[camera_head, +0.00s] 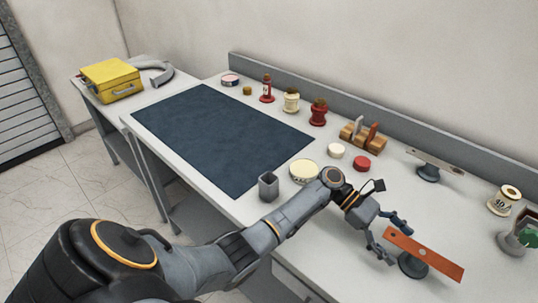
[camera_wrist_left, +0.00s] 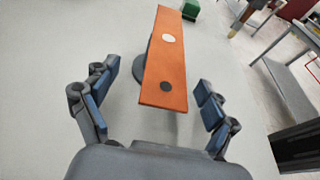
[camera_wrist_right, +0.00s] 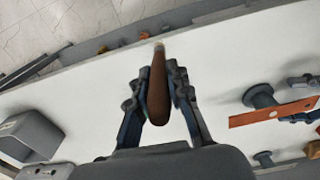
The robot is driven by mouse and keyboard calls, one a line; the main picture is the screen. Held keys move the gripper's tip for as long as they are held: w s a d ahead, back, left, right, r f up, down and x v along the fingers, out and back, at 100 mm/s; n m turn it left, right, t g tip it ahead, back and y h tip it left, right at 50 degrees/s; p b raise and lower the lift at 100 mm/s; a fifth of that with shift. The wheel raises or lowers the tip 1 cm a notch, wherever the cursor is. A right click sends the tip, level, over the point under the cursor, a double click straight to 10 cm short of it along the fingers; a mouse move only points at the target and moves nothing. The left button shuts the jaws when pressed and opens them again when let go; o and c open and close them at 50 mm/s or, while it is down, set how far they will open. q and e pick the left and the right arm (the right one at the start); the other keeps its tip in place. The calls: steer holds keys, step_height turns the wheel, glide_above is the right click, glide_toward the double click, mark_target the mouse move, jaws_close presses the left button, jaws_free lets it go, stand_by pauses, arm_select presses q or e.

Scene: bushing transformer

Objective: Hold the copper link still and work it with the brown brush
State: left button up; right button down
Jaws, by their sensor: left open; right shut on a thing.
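The copper link (camera_head: 428,255) is an orange-brown flat bar on a dark round stand (camera_head: 411,266) near the right front of the bench. It has a white spot and a dark hole, clear in the left wrist view (camera_wrist_left: 167,62). My left gripper (camera_head: 394,240) is open, with its fingers on either side of the link's near end and gaps showing on both sides. My right gripper (camera_wrist_right: 158,82) is shut on the brown brush (camera_wrist_right: 158,92), apart from the link, which shows to the right (camera_wrist_right: 272,113). The right gripper is outside the head view.
A grey link (camera_head: 436,162) rests on another stand behind. A grey square cup (camera_head: 268,187), a cream round tin (camera_head: 304,171) and a red-lidded tin (camera_head: 362,163) stand near my left arm. A spool (camera_head: 504,201) stands at right. The dark mat (camera_head: 220,135) is clear.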

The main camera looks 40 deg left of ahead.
mark_target(412, 257)
arm_select(q)
steer(key=x, duration=0.3)
steer(key=shift+d+p, duration=0.2)
steer(key=shift+p, duration=0.2)
steer(key=shift+d+f, duration=0.25)
steer(key=shift+d, duration=0.3)
steer(key=c, duration=1.8)
